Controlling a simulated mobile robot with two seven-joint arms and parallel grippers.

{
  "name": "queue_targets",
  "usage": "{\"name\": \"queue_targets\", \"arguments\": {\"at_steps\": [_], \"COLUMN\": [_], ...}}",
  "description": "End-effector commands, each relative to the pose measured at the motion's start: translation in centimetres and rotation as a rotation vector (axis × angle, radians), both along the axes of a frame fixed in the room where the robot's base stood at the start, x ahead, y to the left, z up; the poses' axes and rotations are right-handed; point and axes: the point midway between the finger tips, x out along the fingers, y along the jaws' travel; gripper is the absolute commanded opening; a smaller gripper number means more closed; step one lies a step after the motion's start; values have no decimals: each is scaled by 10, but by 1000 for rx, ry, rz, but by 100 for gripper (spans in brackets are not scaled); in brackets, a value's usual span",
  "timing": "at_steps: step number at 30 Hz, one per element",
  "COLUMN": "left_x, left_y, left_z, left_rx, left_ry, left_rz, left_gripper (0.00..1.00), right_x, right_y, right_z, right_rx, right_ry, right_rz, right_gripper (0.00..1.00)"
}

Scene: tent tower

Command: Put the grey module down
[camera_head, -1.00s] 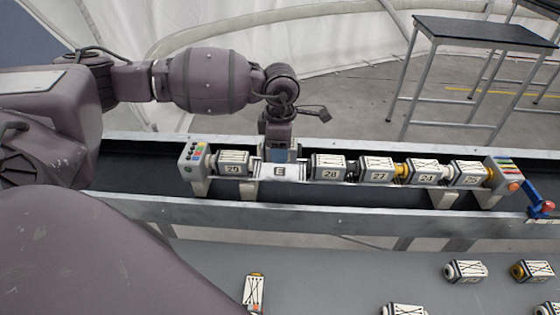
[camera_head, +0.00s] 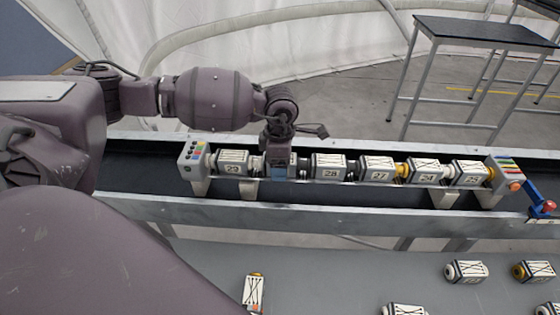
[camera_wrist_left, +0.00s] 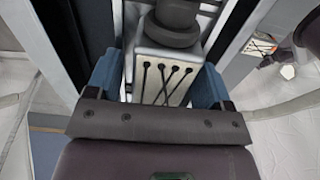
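The grey module (camera_wrist_left: 165,78) lies between the blue fingertips of my left gripper in the left wrist view, with crossed dark cords on its pale face and a dark grey round end. The fingers appear to press its two sides. In the head view my left gripper (camera_head: 280,172) is down in the row, in the gap between module 29 (camera_head: 233,162) and module 28 (camera_head: 328,167). Its front finger and palm hide most of the grey module there. Whether the module rests on the support underneath cannot be seen. My right gripper is not in view.
Modules 27 (camera_head: 376,168), 24 (camera_head: 423,171) and 25 (camera_head: 469,174) continue the row to the right, between a left end block (camera_head: 194,160) and a right end block (camera_head: 506,172). Several loose modules lie on the grey front table (camera_head: 350,275). A black-topped stand (camera_head: 482,32) is behind.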

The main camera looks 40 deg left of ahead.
Motion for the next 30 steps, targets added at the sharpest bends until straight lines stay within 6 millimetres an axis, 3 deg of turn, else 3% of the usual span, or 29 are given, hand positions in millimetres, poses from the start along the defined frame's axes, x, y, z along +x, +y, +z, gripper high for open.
{"name": "queue_targets", "arguments": {"at_steps": [6, 11, 24, 30], "left_x": [0, 1, 1, 0], "left_y": [0, 0, 0, 0], "left_z": [1, 14, 94, 116], "left_rx": [0, 1, 0, 0], "left_ry": [0, -2, -4, -1], "left_rz": [0, 0, 0, 0], "left_gripper": [74, 74, 74, 74], "right_x": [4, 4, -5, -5], "right_y": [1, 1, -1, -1], "right_z": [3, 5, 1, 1], "right_rx": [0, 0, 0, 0], "right_ry": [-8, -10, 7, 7], "right_rz": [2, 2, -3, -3], "right_gripper": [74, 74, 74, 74]}}
